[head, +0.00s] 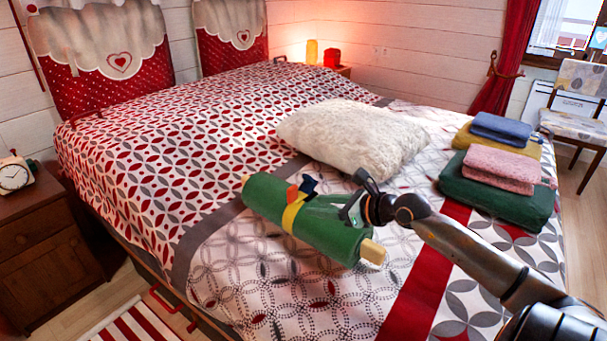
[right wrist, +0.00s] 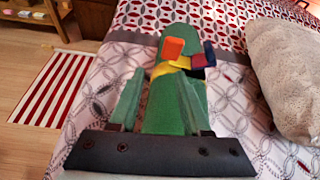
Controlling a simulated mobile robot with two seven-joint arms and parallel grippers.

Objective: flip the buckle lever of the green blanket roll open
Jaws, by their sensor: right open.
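The green blanket roll (head: 325,232) lies on the bed, with a pale yellow core end (head: 373,252) at its near right end. A yellow strap (head: 291,216) goes around it, carrying an orange piece (head: 292,194) and a dark blue piece (head: 309,185). In the right wrist view the orange piece (right wrist: 174,47) stands beside yellow, red and blue pieces (right wrist: 205,56); I cannot tell which is the lever. My right gripper (head: 347,208) is open and empty over the roll's right half, its fingers (right wrist: 158,88) pointing toward the strap, apart from the buckle. My left gripper is out of view.
A cream fluffy pillow (head: 350,137) lies behind the roll. Folded blankets (head: 495,190) are stacked at the right of the bed (head: 235,275). A nightstand (head: 40,250) with a clock stands at the left. The bed in front of the roll is clear.

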